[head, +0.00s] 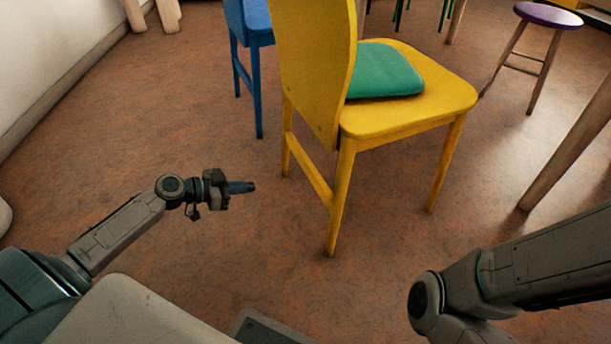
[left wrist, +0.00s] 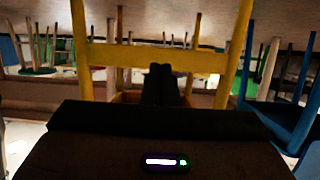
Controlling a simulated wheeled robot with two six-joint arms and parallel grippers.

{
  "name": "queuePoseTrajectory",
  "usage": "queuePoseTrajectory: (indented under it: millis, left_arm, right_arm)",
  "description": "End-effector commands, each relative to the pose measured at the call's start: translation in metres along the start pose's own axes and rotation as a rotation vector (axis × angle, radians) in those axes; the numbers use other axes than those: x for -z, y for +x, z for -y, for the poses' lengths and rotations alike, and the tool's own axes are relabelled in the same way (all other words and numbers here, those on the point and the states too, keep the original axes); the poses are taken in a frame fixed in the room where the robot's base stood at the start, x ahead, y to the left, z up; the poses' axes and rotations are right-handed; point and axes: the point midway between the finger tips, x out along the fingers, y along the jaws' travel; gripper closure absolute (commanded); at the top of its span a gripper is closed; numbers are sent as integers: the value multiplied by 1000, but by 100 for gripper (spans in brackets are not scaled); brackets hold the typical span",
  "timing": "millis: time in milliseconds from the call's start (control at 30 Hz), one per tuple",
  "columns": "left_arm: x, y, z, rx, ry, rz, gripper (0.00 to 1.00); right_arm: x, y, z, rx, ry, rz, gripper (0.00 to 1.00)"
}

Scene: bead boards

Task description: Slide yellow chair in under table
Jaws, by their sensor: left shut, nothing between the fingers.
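The yellow chair (head: 410,118) stands upright on the floor, with a green cushion (head: 385,70) on its seat. Its backrest is on the left and its seat extends to the right. My left gripper (head: 250,187) is shut and empty, low and to the left of the chair, apart from it in the head view. In the left wrist view the shut fingers (left wrist: 162,72) point toward a yellow crossbar (left wrist: 150,58) between chair legs. Only my right arm shows at the lower right; its gripper is out of view. I cannot tell which table is meant.
A blue chair (head: 259,38) stands behind and left of the yellow one. A purple-topped stool (head: 547,15) is at the upper right. A thick wooden leg (head: 565,150) stands at the right. A wall (head: 50,50) runs along the left. Floor is clear around my left gripper.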

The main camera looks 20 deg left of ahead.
Motion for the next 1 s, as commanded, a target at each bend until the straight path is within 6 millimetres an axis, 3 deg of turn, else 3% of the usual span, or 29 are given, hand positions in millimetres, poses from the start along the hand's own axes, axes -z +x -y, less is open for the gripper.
queuePoseTrajectory:
  millis: [367, 600, 1000]
  left_arm:
    - [32, 69, 0, 2, -6, -7, 100]
    - [40, 112, 0, 2, -3, -2, 100]
    - [46, 126, 0, 2, -2, 2, 100]
  right_arm:
    - [-13, 22, 6, 1, -2, 1, 64]
    - [-5, 7, 2, 0, -2, 3, 64]
    - [-5, 5, 2, 0, -1, 4, 64]
